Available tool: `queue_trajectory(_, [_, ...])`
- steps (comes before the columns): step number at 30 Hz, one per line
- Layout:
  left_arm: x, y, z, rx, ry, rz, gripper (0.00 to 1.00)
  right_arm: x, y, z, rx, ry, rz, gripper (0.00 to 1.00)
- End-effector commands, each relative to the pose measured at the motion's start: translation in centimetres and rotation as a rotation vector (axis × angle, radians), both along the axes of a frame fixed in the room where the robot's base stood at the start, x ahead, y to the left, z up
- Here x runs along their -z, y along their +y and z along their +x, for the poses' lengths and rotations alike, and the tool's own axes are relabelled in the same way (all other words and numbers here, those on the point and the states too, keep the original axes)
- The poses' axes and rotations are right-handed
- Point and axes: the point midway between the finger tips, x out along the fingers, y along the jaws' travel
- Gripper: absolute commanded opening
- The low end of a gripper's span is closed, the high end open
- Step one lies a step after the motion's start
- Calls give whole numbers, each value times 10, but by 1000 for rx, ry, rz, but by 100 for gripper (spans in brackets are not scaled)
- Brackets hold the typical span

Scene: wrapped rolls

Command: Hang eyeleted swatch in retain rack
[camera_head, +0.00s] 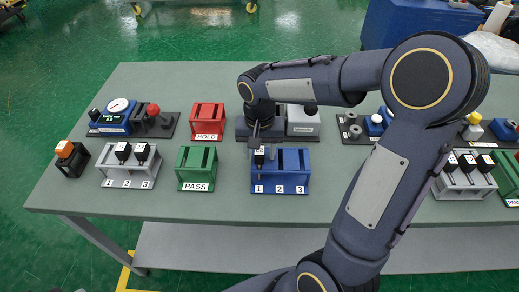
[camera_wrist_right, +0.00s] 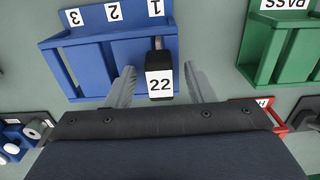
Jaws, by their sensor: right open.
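The blue rack (camera_head: 292,166) with slots marked 1, 2 and 3 stands mid-table, and it also shows in the right wrist view (camera_wrist_right: 95,48). A black swatch piece with a white label 22 (camera_wrist_right: 159,84) is at slot 1 of the blue rack; it also shows in the head view (camera_head: 259,161). My right gripper (camera_wrist_right: 158,68) is open, with one finger on each side of the label and a gap on both sides. Slots 2 and 3 look empty. Any eyelet or peg is hidden. My left gripper is not in view.
A green PASS rack (camera_head: 197,166) and a red HOLD rack (camera_head: 207,120) stand left of the blue rack. A grey rack (camera_head: 130,166) holds two black pieces. Another grey rack (camera_head: 464,177) stands at right. The table front is clear.

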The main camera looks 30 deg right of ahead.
Motion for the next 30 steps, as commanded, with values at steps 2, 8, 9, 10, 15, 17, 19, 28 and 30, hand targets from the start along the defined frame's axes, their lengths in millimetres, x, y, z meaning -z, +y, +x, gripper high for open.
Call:
queue_trajectory(2, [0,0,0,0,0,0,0,-1,0,0,0,0,0,48])
queue_trajectory(8, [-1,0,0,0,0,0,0,-26,0,1,1,-6,0,48])
queue_trajectory(9, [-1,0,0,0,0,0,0,-33,0,1,1,-5,0,48])
queue_trajectory(10, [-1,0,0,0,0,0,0,-39,0,1,1,-5,0,48])
queue_trajectory(15, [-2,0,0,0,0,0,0,-65,0,1,0,-4,0,48])
queue_trajectory(17, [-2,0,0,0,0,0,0,-71,0,1,0,-3,-1,48])
queue_trajectory(19, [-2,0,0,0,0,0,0,-76,0,0,-1,-1,-1,48])
queue_trajectory(28, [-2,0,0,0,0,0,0,-78,0,0,-1,0,0,48])
queue_trajectory(30, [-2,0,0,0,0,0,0,-78,0,0,0,0,0,48])
